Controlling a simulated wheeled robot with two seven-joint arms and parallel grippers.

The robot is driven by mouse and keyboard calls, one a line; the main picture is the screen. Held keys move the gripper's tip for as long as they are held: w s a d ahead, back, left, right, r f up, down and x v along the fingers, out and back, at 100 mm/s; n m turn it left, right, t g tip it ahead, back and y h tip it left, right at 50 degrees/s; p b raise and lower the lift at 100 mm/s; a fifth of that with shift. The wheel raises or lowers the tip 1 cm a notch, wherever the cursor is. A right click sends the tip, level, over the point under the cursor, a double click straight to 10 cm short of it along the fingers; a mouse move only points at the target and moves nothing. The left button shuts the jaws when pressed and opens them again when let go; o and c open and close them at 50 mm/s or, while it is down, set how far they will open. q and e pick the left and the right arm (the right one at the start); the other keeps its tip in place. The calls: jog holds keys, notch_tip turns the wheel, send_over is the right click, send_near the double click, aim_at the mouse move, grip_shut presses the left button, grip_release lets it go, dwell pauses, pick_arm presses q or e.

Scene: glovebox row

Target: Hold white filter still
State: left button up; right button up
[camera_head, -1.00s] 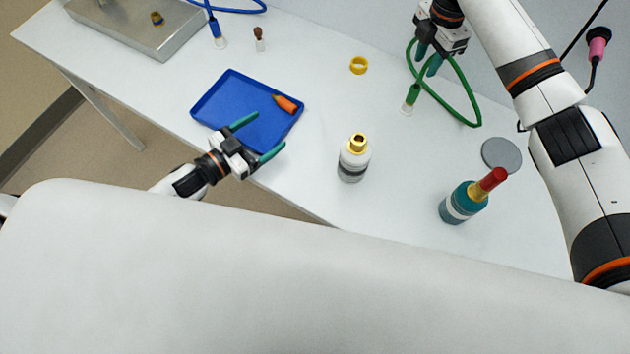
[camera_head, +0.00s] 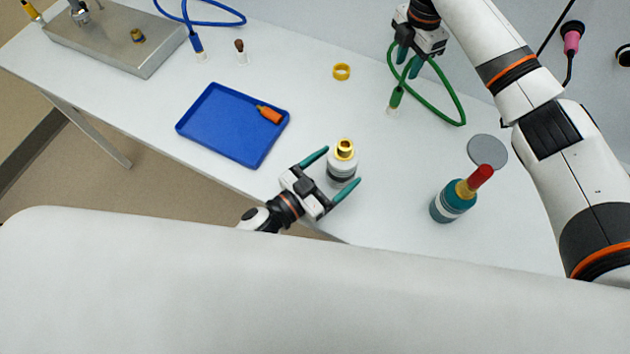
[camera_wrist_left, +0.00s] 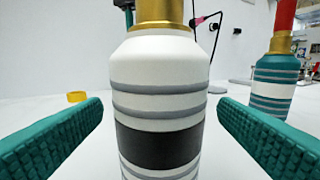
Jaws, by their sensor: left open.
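The white filter (camera_head: 342,172) is a white bottle with grey bands, a black band and a gold neck. It stands upright on the table. My left gripper (camera_head: 341,167) is open, with one teal finger on each side of the filter. In the left wrist view the filter (camera_wrist_left: 158,80) stands between the two fingers, with a visible gap on both sides. The filter's base is cut off there. My right gripper (camera_head: 408,60) is at the green hose loop (camera_head: 448,87) at the back; whether it grips the hose is unclear.
A teal bottle with a red top (camera_head: 453,202) stands to the right, near a grey disc (camera_head: 487,151). A blue tray (camera_head: 215,130) holding an orange piece (camera_head: 269,115) lies to the left. A yellow ring (camera_head: 341,72) lies behind the filter.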

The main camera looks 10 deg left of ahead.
pick_arm(q)
jog(key=shift+x, duration=2.1)
jog(key=c, duration=1.2)
